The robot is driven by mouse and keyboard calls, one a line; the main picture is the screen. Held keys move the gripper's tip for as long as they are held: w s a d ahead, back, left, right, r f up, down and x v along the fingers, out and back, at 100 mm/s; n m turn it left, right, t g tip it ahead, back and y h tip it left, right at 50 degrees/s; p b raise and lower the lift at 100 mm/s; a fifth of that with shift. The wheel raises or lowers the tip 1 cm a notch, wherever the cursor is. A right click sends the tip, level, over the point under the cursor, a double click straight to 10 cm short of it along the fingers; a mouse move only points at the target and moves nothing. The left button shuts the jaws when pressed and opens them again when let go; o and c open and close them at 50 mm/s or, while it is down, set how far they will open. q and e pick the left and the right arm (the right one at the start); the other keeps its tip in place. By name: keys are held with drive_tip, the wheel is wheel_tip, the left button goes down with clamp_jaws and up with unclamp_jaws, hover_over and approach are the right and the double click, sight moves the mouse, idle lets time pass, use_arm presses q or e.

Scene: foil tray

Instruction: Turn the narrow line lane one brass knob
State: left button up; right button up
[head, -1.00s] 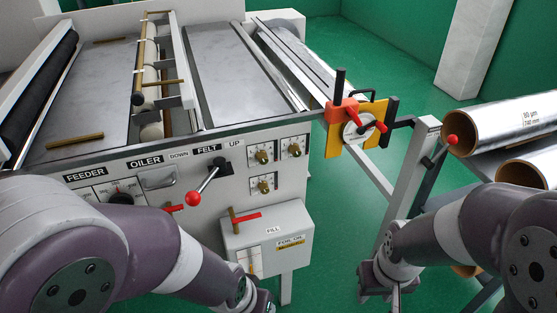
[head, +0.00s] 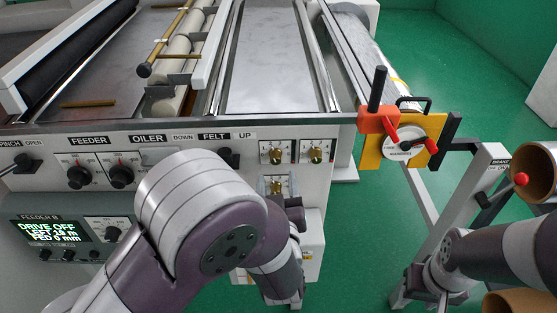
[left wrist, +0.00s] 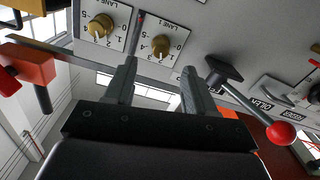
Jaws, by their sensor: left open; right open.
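Several brass knobs on white scale plates sit on the machine's front panel: an upper left knob (head: 275,156), an upper right knob (head: 316,155) and a lower knob (head: 277,187). The left wrist view shows two knobs upside down, one beyond my fingertips (left wrist: 160,46) and one further left (left wrist: 100,25). Their plates carry lane labels; I cannot tell which is the narrow line lane one. My left gripper (left wrist: 161,70) is open and empty, its fingers pointing at the panel. My right gripper (head: 420,285) is low at the right, open.
The felt lever (left wrist: 225,70) with its red ball (left wrist: 283,133) is close beside my left fingers. An orange clamp (head: 378,121) and yellow plate (head: 425,150) stick out at the machine's right corner.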

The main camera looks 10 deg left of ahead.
sight(277, 162)
use_arm(q)
drive_tip(key=x, duration=0.6)
drive_tip(key=shift+a, duration=0.15)
drive_tip(key=shift+w, duration=0.35)
clamp_jaws()
drive_tip(key=m+p, duration=0.2)
drive_tip(key=m, duration=0.1)
drive_tip(key=shift+m, duration=0.3)
drive_tip(key=shift+m+p, duration=1.1)
drive_tip(key=shift+m, duration=0.9)
drive_tip(key=shift+f, duration=0.1)
